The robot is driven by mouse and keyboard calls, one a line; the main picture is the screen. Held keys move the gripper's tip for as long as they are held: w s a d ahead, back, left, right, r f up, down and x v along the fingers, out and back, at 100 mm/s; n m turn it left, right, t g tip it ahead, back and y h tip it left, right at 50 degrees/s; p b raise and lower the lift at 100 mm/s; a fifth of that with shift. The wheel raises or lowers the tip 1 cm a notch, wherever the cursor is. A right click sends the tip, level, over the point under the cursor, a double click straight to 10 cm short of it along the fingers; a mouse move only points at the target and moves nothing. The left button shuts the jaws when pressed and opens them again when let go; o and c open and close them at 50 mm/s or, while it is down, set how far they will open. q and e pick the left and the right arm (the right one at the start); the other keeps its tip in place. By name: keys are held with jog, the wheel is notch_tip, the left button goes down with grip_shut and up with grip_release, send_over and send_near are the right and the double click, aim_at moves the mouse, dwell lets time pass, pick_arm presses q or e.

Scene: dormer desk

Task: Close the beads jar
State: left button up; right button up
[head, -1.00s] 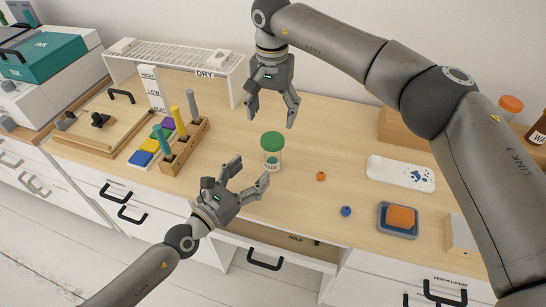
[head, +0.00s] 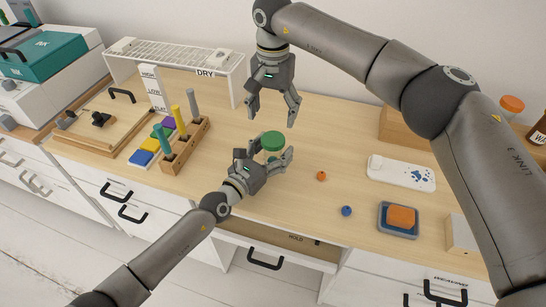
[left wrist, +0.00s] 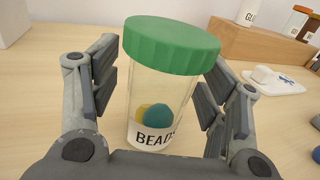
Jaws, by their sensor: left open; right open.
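The beads jar (left wrist: 150,95) is a clear jar labelled BEADS with a green lid (left wrist: 172,42) on top; a yellow and a teal bead show inside. In the head view its green lid (head: 272,141) shows above my left gripper, and the body is mostly hidden. My left gripper (head: 265,158) is open, with its fingers on either side of the jar in the left wrist view (left wrist: 160,100). Whether the fingers touch the glass I cannot tell.
An orange bead (head: 321,176) and a blue bead (head: 347,211) lie on the desk to the right. A wooden peg rack (head: 187,147) stands to the left. The HOLD drawer (head: 280,244) is below.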

aim_at(273, 139)
pick_arm(q)
grip_shut()
dwell(0.3)
dwell(0.3)
pick_arm(e)
jog(key=shift+f, duration=0.1)
jog(key=shift+f, duration=3.95)
jog(key=shift+c, duration=0.4)
